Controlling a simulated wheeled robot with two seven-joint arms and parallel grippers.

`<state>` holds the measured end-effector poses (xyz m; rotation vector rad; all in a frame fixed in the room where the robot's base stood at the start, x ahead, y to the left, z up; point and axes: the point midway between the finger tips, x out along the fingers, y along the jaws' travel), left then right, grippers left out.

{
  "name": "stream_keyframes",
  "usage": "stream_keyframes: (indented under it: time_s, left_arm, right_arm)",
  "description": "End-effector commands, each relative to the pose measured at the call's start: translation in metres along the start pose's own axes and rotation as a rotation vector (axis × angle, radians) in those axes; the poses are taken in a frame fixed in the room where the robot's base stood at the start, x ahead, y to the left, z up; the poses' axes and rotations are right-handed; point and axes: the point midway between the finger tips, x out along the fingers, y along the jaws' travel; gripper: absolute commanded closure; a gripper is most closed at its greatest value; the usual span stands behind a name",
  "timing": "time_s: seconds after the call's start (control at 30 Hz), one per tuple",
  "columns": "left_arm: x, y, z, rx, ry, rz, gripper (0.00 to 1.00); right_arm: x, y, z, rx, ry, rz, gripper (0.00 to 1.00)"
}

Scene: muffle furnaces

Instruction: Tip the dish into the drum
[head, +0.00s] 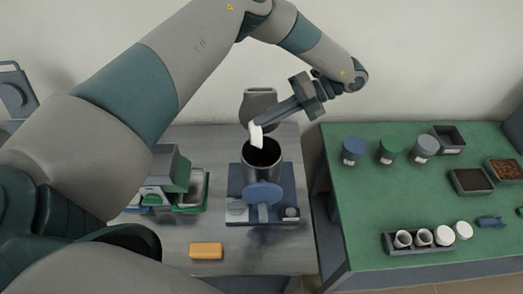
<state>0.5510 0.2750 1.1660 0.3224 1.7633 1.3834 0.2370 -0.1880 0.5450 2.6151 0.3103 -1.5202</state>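The drum (262,165) is a grey cylinder with a dark open top, standing upright on a blue-grey machine (263,194) on the grey table. A white dish (256,136) is steeply tilted over the drum's mouth, at its back left rim. My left gripper (259,126) reaches down from the upper right and is shut on the dish. Whether the dish touches the rim and whether anything is in it, I cannot tell. The inside of the drum is too dark to read. My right gripper is not in view.
A grey rounded piece (260,103) stands behind the drum. A green-and-grey device (172,180) stands left, a yellow block (206,250) in front. Beyond a gap, the green table (400,190) holds lidded jars (389,152), trays (469,181) and a rack (402,250) with white cups.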

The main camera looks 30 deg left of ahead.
Motion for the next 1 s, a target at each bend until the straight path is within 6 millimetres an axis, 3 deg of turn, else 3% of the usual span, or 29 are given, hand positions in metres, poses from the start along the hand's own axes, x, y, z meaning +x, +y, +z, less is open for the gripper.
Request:
stream_keyframes:
  time_s: [0.27,0.7,1.0]
  left_arm:
    - [0.002,0.002,0.001,0.001,0.001,-0.021,1.00]
    - [0.025,0.016,0.001,0.017,0.001,-0.299,1.00]
    - [0.028,0.018,0.001,0.020,-0.001,-0.352,1.00]
  right_arm:
    - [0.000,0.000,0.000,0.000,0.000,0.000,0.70]
    - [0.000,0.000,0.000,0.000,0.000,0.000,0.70]
    - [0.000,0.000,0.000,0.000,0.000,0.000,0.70]
